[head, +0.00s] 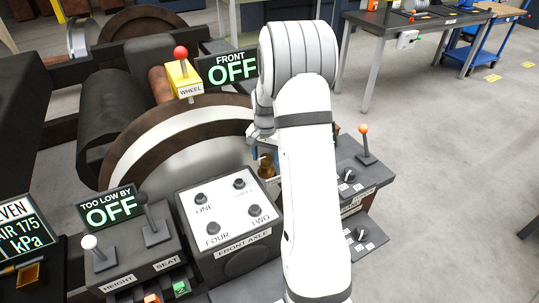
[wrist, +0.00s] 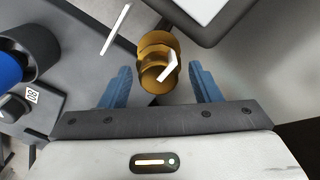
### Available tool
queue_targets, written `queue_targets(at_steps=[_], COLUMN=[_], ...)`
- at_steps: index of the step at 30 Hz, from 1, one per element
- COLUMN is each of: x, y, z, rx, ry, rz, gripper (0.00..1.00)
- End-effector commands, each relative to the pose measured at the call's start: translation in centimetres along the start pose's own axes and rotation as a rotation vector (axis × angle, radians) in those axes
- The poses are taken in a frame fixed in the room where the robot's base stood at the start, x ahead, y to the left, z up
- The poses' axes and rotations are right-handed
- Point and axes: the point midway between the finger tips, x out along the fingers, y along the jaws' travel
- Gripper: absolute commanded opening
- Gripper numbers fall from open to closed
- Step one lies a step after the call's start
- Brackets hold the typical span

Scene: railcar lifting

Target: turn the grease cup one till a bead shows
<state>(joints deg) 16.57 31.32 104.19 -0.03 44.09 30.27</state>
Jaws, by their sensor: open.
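A brass grease cup (wrist: 157,50) with a stepped round body shows in the wrist view, with a white pointer mark on its near end. In the head view a small part of a brass cup (head: 266,168) shows beside my arm, which hides the rest. My gripper (wrist: 160,68) is open, with one blue finger on each side of the cup. Gaps show between the cup and both fingers, and I see no contact. No bead of grease is visible on the cup. I cannot read a number on it.
The front axle panel (head: 228,225) has several black knobs, including one marked ONE (head: 201,198). A large wheel (head: 150,140) stands behind. A lever box with an orange-topped lever (head: 364,130) stands right of my arm. A dark cylinder with a blue band (wrist: 25,55) lies left of the gripper.

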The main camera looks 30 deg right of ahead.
Motion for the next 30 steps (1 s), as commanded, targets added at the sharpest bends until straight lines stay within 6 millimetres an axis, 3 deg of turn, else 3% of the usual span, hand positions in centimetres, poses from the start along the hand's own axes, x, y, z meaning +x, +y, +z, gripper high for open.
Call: queue_targets(at_steps=[8, 21, 30], x=[-0.6, -7.2, -7.7], y=[0.0, -0.1, -0.1], z=[0.1, -0.1, 0.0], rx=[-0.001, 0.000, 0.000], ry=[-0.002, 0.000, -0.002], rz=[0.001, 0.000, 0.001], gripper=[0.57, 0.57, 0.57])
